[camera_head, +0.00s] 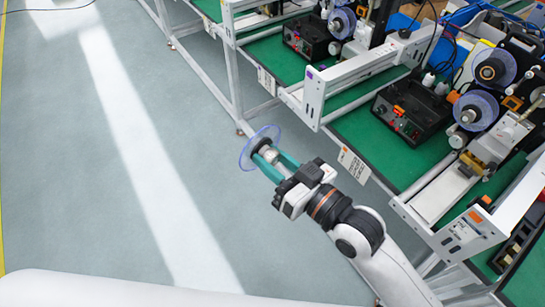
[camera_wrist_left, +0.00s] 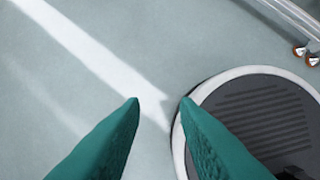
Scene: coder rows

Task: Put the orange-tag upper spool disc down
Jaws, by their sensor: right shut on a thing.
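A translucent blue spool disc (camera_head: 247,152) with a dark hub is held in my right gripper (camera_head: 269,156) in the head view. The teal fingers are shut on its hub side, and the disc is tilted over the open floor, left of the benches. No orange tag can be made out on it. My left gripper (camera_wrist_left: 160,101) shows in the left wrist view, its two teal fingers apart with nothing between them, above the floor.
Green-topped benches (camera_head: 360,125) with white rails run along the right. The nearest machine carries an upper blue disc (camera_head: 508,64), a lower disc (camera_head: 486,103) and a black control box (camera_head: 402,118). The grey floor (camera_head: 70,180) on the left is clear.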

